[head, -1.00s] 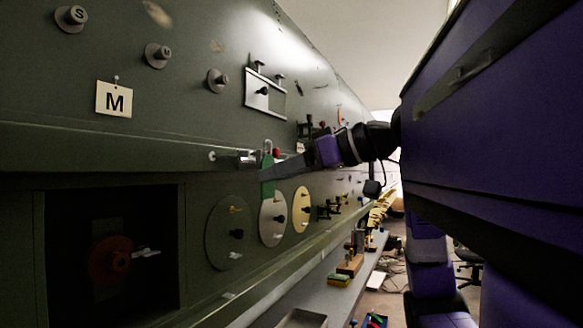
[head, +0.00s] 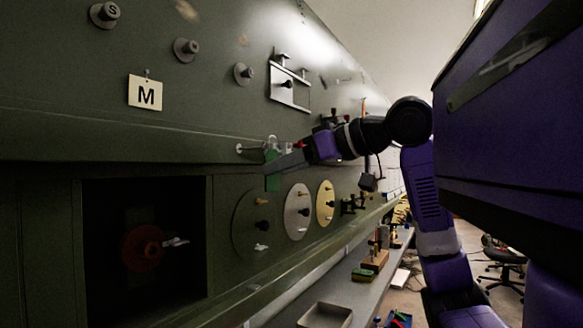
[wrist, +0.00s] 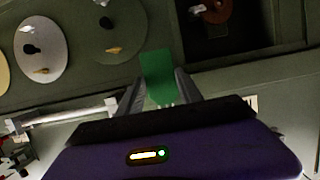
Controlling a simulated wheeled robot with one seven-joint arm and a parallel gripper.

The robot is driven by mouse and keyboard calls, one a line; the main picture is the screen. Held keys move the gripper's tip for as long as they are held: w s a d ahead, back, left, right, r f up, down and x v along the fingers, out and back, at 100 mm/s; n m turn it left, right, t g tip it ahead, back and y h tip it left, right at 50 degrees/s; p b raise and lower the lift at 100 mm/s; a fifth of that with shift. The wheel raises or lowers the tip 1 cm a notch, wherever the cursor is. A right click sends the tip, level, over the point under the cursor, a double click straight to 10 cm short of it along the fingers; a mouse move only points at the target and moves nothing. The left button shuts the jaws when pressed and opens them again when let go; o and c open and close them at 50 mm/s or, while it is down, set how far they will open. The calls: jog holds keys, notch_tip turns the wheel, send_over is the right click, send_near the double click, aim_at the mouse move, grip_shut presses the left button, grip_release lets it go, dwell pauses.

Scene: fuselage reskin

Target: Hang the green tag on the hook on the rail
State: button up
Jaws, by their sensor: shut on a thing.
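The green tag (head: 272,178) hangs upright at the tip of my gripper (head: 284,163), in front of the green wall. My gripper is shut on it near its top. In the wrist view the green tag (wrist: 157,76) shows between the two fingers (wrist: 158,96). A small pale hook-like fitting (head: 240,148) sticks out on the rail (head: 130,148), just left of the tag's top. The tag and my gripper hide part of this area, and I cannot tell whether the tag touches the fitting.
A plate marked M (head: 145,93) hangs on the wall to the left. A dark square recess (head: 110,215) lies below the rail. Round discs (head: 297,212) sit under my gripper. A shelf with a tray (head: 325,315) runs along the lower right.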

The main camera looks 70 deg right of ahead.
jog(key=shift+r+x, duration=0.15)
jog(key=shift+x, duration=0.55)
jog(key=shift+r+x, duration=0.1)
jog(key=shift+x, duration=0.6)
jog(key=shift+w+d+f, duration=0.2)
jog(key=shift+w+f, duration=0.3)
jog(key=shift+w, duration=0.15)
jog(key=o, duration=1.4)
jog(key=shift+b+v, duration=0.35)
jog(key=shift+v, duration=3.55)
jog(key=shift+a, duration=0.1)
